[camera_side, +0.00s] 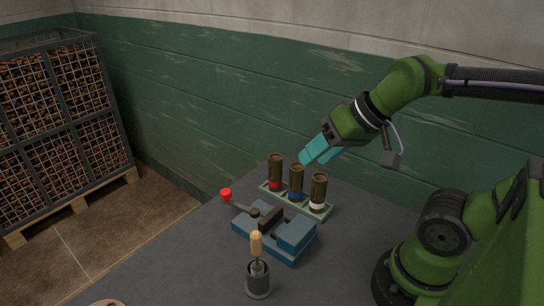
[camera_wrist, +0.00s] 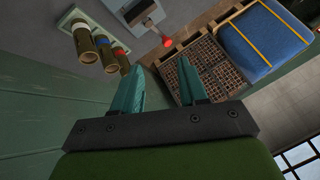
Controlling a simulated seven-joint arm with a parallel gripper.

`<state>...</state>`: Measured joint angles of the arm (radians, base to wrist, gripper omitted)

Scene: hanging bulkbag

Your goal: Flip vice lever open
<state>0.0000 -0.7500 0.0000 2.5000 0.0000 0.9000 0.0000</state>
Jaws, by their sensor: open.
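The blue vice (camera_side: 290,234) stands on the grey table, with its lever reaching left to a round red knob (camera_side: 226,193). In the wrist view the vice (camera_wrist: 138,12) is partly cut off at the top, and the red knob (camera_wrist: 166,41) shows below it. My gripper (camera_side: 305,160) is open and empty, with teal fingers, above and behind the vice near the wall. In the wrist view my gripper's fingers (camera_wrist: 160,75) are spread apart, and the knob appears beyond the gap between them. Nothing touches the lever.
A tray (camera_side: 323,214) with three brown cylinders, banded red, blue and white, stands behind the vice. A holder (camera_side: 258,282) with a wooden-handled tool stands in front. A caged crate (camera_side: 62,120) is at left on the floor; a blue bag (camera_wrist: 262,40) shows in the wrist view.

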